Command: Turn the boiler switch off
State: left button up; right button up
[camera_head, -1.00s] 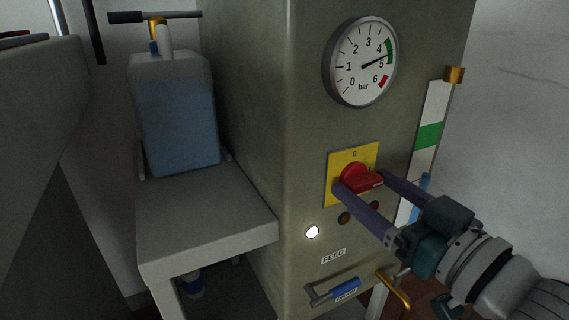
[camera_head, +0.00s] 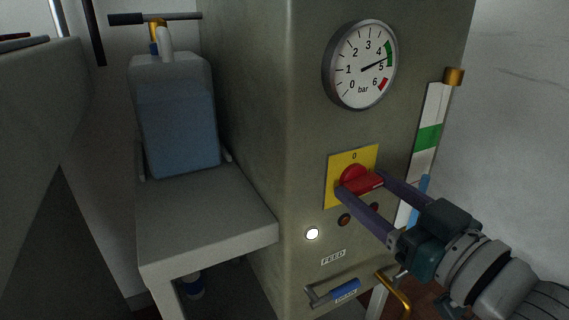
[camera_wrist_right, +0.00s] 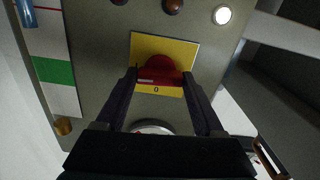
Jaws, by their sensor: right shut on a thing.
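The boiler switch (camera_head: 353,175) is a red rotary knob with a bar handle on a yellow plate (camera_head: 336,165) marked 0 at its top. In the head view its bar lies nearly level, its right end a little to the right of the plate's middle. My right gripper (camera_head: 361,184) is shut on the bar, one finger at each end. In the right wrist view the red knob (camera_wrist_right: 161,70) sits between the two dark fingers, in front of the yellow plate (camera_wrist_right: 165,43). The fingers partly hide the plate's edges. My left gripper is not in view.
A round pressure gauge (camera_head: 361,66) reads between 4 and 5 bar, above the switch. A lit white lamp (camera_head: 312,233), darker lamps (camera_head: 344,220) and a blue-handled drain lever (camera_head: 345,290) are below.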

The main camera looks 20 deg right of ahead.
jog(key=n+p, duration=0.1)
jog(key=n, duration=0.7)
jog(key=shift+n, duration=0.3)
jog(key=n, duration=0.4)
jog(key=shift+n, duration=2.2)
jog(key=o, duration=1.4)
jog(key=s, duration=0.3)
jog(key=s+p, duration=0.1)
jog(key=s, duration=0.6)
jog(key=shift+d+p, duration=0.3)
jog(key=shift+d, duration=0.1)
